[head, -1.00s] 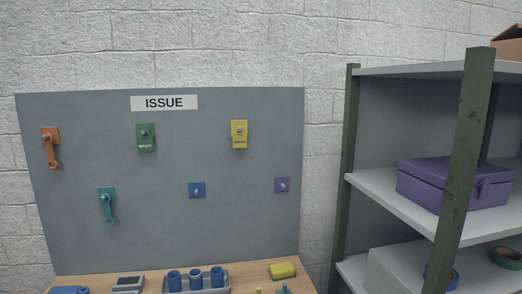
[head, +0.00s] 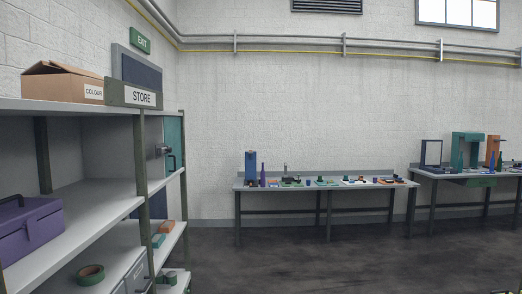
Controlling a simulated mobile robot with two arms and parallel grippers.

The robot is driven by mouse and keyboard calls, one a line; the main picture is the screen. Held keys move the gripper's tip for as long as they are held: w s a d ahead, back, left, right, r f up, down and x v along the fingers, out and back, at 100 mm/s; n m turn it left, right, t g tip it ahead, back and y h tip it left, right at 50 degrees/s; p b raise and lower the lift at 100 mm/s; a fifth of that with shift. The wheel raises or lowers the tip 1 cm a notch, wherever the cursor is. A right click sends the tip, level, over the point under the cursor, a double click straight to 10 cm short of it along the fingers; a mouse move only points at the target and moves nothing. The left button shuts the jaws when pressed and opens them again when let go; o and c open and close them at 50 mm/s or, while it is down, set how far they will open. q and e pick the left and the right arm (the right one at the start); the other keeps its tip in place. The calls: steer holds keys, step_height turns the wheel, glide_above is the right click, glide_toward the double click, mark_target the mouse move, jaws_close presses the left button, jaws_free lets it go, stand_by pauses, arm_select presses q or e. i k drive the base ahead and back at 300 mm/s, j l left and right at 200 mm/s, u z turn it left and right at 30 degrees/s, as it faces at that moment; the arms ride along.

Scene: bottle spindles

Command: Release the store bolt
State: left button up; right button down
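A STORE sign (head: 142,98) is fixed at the top front of a shelf unit at the left. Beyond the shelf's far end, a teal panel or door (head: 174,135) shows in part. A grey cylindrical fitting (head: 162,149) sits at its left edge and a dark handle (head: 171,163) is below it. I cannot tell whether this fitting is the store bolt; it is small and partly hidden by the shelf. Neither of my grippers is in view.
The shelf (head: 70,208) holds a purple toolbox (head: 30,228), a green tape roll (head: 90,274) and a cardboard box (head: 62,84). A long workbench (head: 325,187) stands at the far wall. The dark floor (head: 300,262) between is open.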

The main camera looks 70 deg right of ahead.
mark_target(164, 149)
steer(key=z, duration=2)
steer(key=i+z, duration=0.7)
steer(key=i, duration=0.15)
steer(key=i+j, duration=0.15)
steer(key=i, duration=0.35)
steer(key=i+j+z, duration=0.1)
steer(key=i, duration=0.4)
steer(key=i+j+z, duration=0.1)
steer(key=i+j, duration=0.2)
steer(key=i, duration=0.2)
